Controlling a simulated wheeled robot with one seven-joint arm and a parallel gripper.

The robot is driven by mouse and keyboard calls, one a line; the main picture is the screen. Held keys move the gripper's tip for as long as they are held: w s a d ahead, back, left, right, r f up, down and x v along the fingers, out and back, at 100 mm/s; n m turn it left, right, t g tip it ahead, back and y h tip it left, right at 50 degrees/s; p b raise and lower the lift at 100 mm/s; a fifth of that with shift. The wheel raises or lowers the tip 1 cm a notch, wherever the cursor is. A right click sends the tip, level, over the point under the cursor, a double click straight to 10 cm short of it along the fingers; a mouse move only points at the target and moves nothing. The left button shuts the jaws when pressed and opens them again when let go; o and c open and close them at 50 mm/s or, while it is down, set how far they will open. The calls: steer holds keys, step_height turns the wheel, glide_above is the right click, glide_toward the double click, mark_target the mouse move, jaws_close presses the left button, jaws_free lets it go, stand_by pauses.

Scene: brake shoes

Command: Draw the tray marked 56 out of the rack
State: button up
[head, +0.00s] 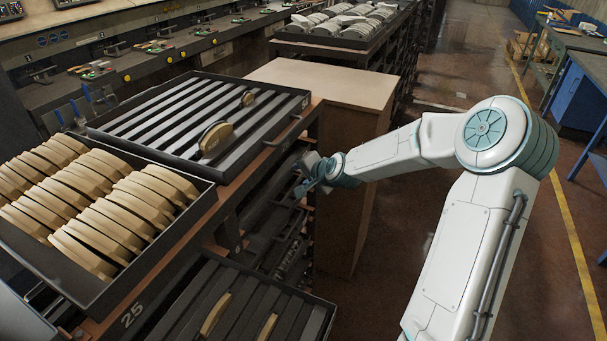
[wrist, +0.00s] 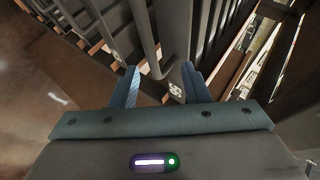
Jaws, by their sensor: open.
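My gripper (head: 308,180) is at the rack's side in the head view, beside the dark trays below the top level. In the wrist view my gripper (wrist: 160,85) has its two blue fingers apart, with nothing clamped between them. A dark grey tray front with a bar-like handle (wrist: 147,45) lies just beyond and between the fingertips. A small pale marking (wrist: 176,90) shows on it near the right finger, too small to read. I cannot tell which tray bears 56. Contact between fingers and bar cannot be told.
A top tray (head: 295,105) holds two brake shoes, and another tray (head: 210,200) is full of them. A lower tray (head: 320,318) juts out by a rack post marked 25 (head: 133,314). A brown cabinet (head: 345,210) stands close behind my gripper. Floor (head: 420,240) is free at right.

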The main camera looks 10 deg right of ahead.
stand_by(0.3)
jaws_close()
steer(key=shift+f, duration=0.2)
stand_by(1.1)
